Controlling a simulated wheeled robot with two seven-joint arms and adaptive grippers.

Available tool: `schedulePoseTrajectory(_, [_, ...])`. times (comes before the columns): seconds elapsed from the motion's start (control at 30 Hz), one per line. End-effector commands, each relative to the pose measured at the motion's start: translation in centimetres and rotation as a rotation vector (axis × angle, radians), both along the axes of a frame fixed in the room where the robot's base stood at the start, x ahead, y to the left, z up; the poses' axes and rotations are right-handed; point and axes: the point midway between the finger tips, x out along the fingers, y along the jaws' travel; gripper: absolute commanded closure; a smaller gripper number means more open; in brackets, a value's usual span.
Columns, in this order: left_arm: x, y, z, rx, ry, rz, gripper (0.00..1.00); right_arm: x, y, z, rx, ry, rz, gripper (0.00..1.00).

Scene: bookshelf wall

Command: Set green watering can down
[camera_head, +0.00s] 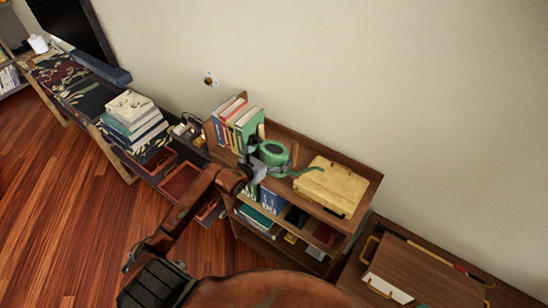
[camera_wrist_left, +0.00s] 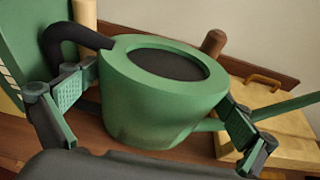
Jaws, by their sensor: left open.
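The green watering can (camera_head: 274,152) stands upright on the top board of the small brown bookshelf (camera_head: 350,178), between a row of books and a yellow box. In the left wrist view the can (camera_wrist_left: 160,112) fills the middle, with its dark opening up, its black handle to the left and its spout to the right. My left gripper (camera_head: 262,168) is open, with one finger on each side of the can. One finger is by the handle, the other by the spout side. Whether the pads touch it I cannot tell. My right gripper is not in view.
The yellow box (camera_head: 331,187) lies right of the can, under the spout tip. Upright books (camera_head: 236,124) stand close on its left. The wall is behind. A low bench with stacked books (camera_head: 134,118) is further left, and a brown cabinet (camera_head: 425,272) at lower right.

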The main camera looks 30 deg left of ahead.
Motion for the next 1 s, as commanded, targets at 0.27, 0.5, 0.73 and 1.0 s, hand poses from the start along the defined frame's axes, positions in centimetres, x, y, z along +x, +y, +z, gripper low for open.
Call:
schedulePoseTrajectory(0.27, [0.12,0.01,-0.15,0.000,0.001,0.000,0.03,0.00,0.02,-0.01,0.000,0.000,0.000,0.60])
schedulePoseTrajectory(0.5, [0.11,-0.01,-0.14,0.000,0.001,0.000,0.19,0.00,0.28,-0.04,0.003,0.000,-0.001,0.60])
schedulePoseTrajectory(0.73, [0.11,-0.02,-0.14,0.000,0.001,0.000,0.35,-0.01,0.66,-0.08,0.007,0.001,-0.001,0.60])
schedulePoseTrajectory(1.0, [0.11,-0.02,-0.14,0.000,0.001,0.000,0.53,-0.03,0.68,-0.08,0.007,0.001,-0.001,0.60])
